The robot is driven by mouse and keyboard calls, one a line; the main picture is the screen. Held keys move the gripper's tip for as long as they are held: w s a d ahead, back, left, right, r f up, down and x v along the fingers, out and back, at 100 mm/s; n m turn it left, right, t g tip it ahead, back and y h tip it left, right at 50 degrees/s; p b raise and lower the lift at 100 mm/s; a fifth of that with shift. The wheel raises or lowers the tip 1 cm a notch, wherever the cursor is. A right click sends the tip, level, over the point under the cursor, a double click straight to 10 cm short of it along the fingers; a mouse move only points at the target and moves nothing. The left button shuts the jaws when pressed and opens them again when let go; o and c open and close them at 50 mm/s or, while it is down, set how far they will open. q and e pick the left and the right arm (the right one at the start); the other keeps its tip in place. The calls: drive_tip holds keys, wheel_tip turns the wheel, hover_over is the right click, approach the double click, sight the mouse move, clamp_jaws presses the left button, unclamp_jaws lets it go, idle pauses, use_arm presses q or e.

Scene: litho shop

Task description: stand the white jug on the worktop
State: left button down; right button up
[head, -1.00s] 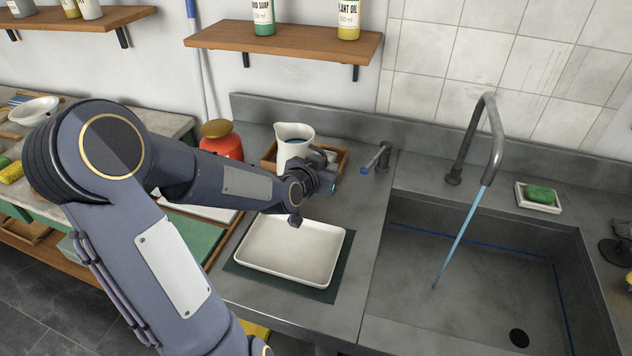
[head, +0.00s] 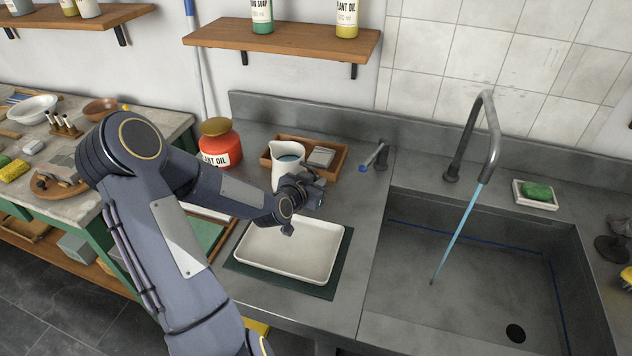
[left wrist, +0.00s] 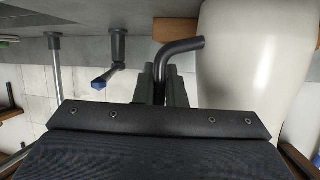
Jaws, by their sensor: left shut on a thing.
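The white jug (head: 287,165) is above the steel worktop (head: 352,215), just in front of the wooden tray and behind the white dish. It looks roughly upright, with something bluish inside. In the left wrist view the jug (left wrist: 250,75) fills the right side, with its dark bent handle (left wrist: 182,47) running between the jaws. My left gripper (left wrist: 162,85) is shut on that handle. In the head view the left gripper (head: 312,190) is at the jug's lower right. I cannot tell whether the jug's base touches the worktop; my wrist hides it. My right gripper is not in view.
The wooden tray (head: 338,163) holds a grey block behind the jug. A red plant oil container (head: 220,148) stands left. A white dish (head: 290,250) lies on a green mat in front. A small tap (head: 378,155) stands right of the tray, beside the sink (head: 450,260) with running water.

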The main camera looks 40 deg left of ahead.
use_arm(q)
drive_tip(key=shift+w+r, duration=0.1)
drive_tip(key=c, duration=1.5)
unclamp_jaws()
drive_tip(key=v, duration=1.2)
drive_tip(key=s+d+r+g+h, duration=0.2)
drive_tip(key=s+d+r+g, duration=0.1)
drive_tip(key=s+d, duration=0.5)
drive_tip(key=s+d+r+n+g+h, duration=0.1)
drive_tip(key=s+d+r+g+h, duration=0.2)
drive_tip(key=s+d, duration=0.6)
drive_tip(key=shift+s+g+p, duration=0.4)
drive_tip(key=shift+s+g, duration=0.15)
drive_tip(key=shift+g, duration=0.35)
drive_tip(key=shift+d+r, duration=0.1)
drive_tip(key=shift+d, duration=0.05)
